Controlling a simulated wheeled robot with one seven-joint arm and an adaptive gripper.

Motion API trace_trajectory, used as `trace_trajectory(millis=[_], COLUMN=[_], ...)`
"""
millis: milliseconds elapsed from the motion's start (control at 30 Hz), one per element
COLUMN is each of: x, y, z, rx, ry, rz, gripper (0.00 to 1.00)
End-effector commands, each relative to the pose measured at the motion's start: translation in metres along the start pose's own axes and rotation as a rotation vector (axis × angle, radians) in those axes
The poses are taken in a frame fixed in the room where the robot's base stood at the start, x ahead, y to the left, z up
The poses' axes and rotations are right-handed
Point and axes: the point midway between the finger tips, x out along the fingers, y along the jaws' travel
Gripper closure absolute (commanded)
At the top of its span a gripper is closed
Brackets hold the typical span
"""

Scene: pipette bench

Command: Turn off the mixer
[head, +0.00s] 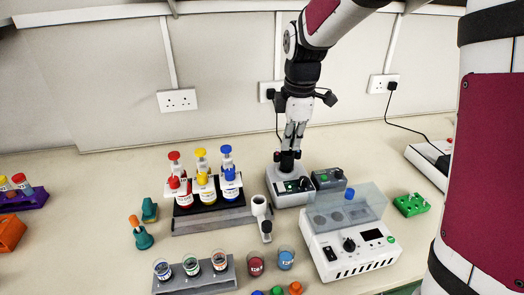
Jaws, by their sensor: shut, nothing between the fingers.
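A small grey device (289,198) with a black top piece and a dark front panel stands at the back middle of the bench; it looks like the mixer. A small green mark shows on its panel. My gripper (289,152) points down right above its black top piece. The fingers are shut with nothing between them. I cannot tell whether the fingertips touch the top piece. The switch position is too small to read.
A dark grey box (328,179) stands just right of the grey device. A white machine (350,255) with a clear lid is in front right. A pipette rack (208,218) with red, yellow and blue tops stands left. A green rack (411,205) is at right.

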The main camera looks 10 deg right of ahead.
Motion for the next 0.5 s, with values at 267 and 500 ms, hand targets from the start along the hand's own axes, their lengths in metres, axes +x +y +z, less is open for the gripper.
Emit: trace_trajectory(millis=[267,500], x=[0.027,0.028], y=[0.017,0.017], z=[-0.002,-0.002], rx=[-0.134,-0.141], ry=[-0.007,-0.007], rz=[-0.028,-0.029], gripper=[1.0,1.0])
